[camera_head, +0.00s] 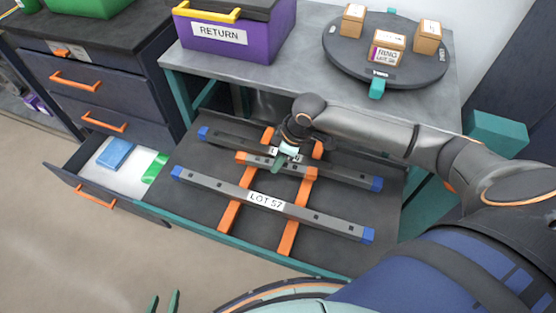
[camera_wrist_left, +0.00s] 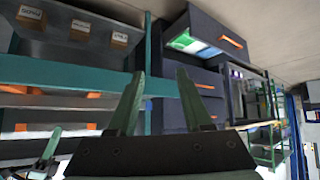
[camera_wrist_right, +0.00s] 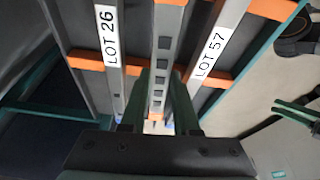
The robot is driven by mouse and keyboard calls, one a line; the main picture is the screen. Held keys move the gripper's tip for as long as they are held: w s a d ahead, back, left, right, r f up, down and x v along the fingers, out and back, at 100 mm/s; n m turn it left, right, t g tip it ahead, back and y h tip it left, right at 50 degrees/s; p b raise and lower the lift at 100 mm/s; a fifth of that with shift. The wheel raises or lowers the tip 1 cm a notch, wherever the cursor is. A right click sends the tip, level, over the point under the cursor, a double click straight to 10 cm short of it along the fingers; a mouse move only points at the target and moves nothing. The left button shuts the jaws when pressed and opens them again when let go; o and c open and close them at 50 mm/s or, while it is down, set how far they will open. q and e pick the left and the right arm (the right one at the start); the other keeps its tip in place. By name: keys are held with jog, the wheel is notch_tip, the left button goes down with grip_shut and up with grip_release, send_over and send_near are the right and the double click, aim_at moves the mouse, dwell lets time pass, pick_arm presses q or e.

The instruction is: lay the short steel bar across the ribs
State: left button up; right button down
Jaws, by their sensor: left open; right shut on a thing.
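The short steel bar (camera_head: 262,160), grey with orange ends and square holes, lies level over both orange ribs (camera_head: 232,210) (camera_head: 291,225), between two long bars. My right gripper (camera_head: 281,164) is shut on it from above near its middle. In the right wrist view the short bar (camera_wrist_right: 163,50) runs between the fingers (camera_wrist_right: 158,110), roughly parallel to the long bars. I cannot tell whether it touches the ribs. My left gripper (camera_head: 162,302) is open and empty, low at the bottom edge, away from the bars; its fingers (camera_wrist_left: 160,100) are spread in the left wrist view.
The blue-ended LOT 57 bar (camera_head: 320,217) lies in front, the LOT 26 bar (camera_wrist_right: 110,45) behind. An open drawer (camera_head: 95,178) juts out left. On the upper bench stand a purple RETURN box (camera_head: 228,37) and a turntable (camera_head: 345,55) with small boxes.

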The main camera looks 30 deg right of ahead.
aim_at(285, 165)
notch_tip(285, 165, down, 4)
jog(key=b, duration=0.4)
jog(key=shift+f, duration=0.35)
pick_arm(q)
jog(key=shift+h, duration=0.4)
jog(key=shift+w+d+f, duration=0.25)
jog(key=shift+w+d, duration=0.1)
jog(key=shift+d, duration=0.2)
jog(key=shift+w+d+f, duration=0.3)
jog(key=shift+w+d, duration=0.05)
jog(key=shift+d, duration=0.2)
jog(key=shift+w+d+f, duration=0.25)
jog(key=shift+w+d, duration=0.1)
jog(key=shift+d, duration=0.2)
pick_arm(e)
jog(key=shift+f, duration=1.15)
jog(key=c, duration=0.6)
grip_release()
jog(key=p+v, duration=0.3)
jog(key=v, duration=0.9)
pick_arm(q)
jog(key=shift+s+a+r, duration=0.2)
jog(key=shift+a+r, duration=0.1)
jog(key=shift+a, duration=0.15)
jog(key=shift+s+a+r, duration=0.15)
jog(key=shift+a+r, duration=0.15)
jog(key=shift+a, duration=0.15)
pick_arm(e)
jog(key=shift+d+r, duration=0.1)
jog(key=shift+r, duration=0.15)
